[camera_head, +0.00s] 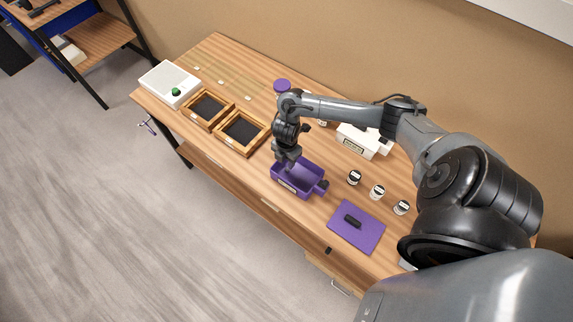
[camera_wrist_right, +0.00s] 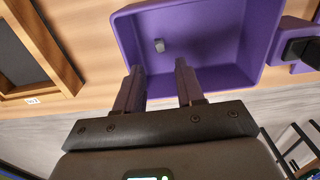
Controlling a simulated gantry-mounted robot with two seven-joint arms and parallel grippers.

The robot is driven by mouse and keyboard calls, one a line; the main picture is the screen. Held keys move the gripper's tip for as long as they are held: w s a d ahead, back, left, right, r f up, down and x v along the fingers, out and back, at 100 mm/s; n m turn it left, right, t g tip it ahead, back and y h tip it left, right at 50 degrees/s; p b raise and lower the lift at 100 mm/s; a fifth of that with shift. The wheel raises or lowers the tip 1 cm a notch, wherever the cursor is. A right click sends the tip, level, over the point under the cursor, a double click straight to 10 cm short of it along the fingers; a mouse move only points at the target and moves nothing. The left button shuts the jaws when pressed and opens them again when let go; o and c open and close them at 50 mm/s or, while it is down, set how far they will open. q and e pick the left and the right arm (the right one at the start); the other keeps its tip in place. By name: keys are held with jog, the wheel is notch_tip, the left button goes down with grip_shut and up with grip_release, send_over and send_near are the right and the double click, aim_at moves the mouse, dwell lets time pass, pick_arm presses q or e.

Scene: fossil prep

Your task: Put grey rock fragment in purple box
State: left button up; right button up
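The purple box (camera_head: 312,176) stands near the front edge of the table, and its inside fills the upper part of the right wrist view (camera_wrist_right: 215,45). A small grey rock fragment (camera_wrist_right: 159,45) lies inside the box on its floor. It is too hidden to make out in the head view. My right gripper (camera_head: 286,163) is over the left part of the box, pointing down. In the wrist view its two fingers (camera_wrist_right: 159,75) are apart with nothing between them. My left gripper is in neither view.
Two wooden-framed dark trays (camera_head: 262,133) and a white device with a green knob (camera_head: 168,80) stand to the left. A purple mat (camera_head: 370,235) with a black object (camera_head: 352,221) lies right of the box. Small jars (camera_head: 377,192) and a white labelled box (camera_head: 357,143) stand behind.

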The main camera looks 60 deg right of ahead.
notch_tip(320, 180, up, 5)
jog(key=w+a+m+t+y+p, duration=0.15)
jog(key=a+t, duration=0.35)
jog(key=a, duration=1.8)
jog(key=s+d+r+m+g+h, duration=0.1)
jog(key=s+r+m, duration=0.7)
jog(key=s+m, duration=0.4)
jog(key=shift+s+d+m, duration=0.2)
jog(key=shift+s+m, duration=0.1)
jog(key=shift+m, duration=0.15)
jog(key=shift+r, duration=0.15)
